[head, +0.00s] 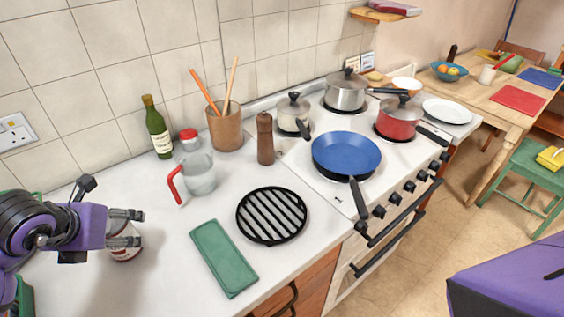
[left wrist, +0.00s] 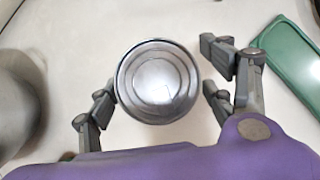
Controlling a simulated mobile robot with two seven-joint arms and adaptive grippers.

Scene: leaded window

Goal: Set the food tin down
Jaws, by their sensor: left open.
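The food tin (head: 122,252) stands on the white worktop at the left of the head view, partly hidden by my left gripper (head: 138,228). A red and white label shows below the fingers. In the left wrist view the tin's round metal lid (left wrist: 158,82) faces the camera, between the spread fingers of my left gripper (left wrist: 160,88). The left finger is close to the tin's side, and a clear gap shows on the right. The gripper is open around the tin. My right gripper is not in view.
A green folded cloth (head: 223,258) and a black trivet (head: 272,215) lie right of the tin. A glass jug (head: 200,175), wine bottle (head: 158,130) and utensil pot (head: 225,128) stand behind. The stove (head: 335,195) holds several pans. Bare worktop lies between tin and cloth.

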